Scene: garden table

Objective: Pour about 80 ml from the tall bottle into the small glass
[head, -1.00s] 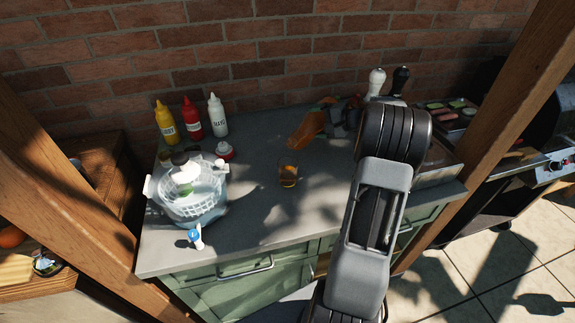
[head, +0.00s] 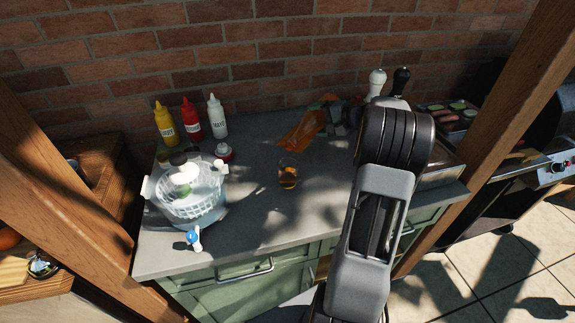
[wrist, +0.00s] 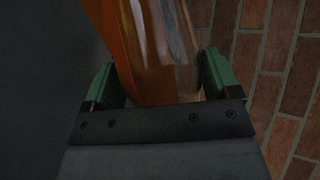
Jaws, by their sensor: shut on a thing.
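The tall bottle (head: 301,131), with orange-amber contents, is tilted far over in the head view, its lower end towards the left front. My gripper (head: 334,110) is shut on it, partly hidden behind my arm. In the wrist view the green fingers of my gripper (wrist: 158,82) stand on both sides of the bottle (wrist: 145,50), which shows amber on the left and a clear part on the right. The small glass (head: 288,173) stands upright on the counter in front of the bottle's low end, with amber liquid in its lower part. I see no stream.
A clear container with a white basket (head: 190,200) and blue tap stands at the counter's left. Yellow, red and white squeeze bottles (head: 192,118) stand behind it. White and black mills (head: 376,82) stand at the back right. The counter (head: 250,225) around the glass is clear.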

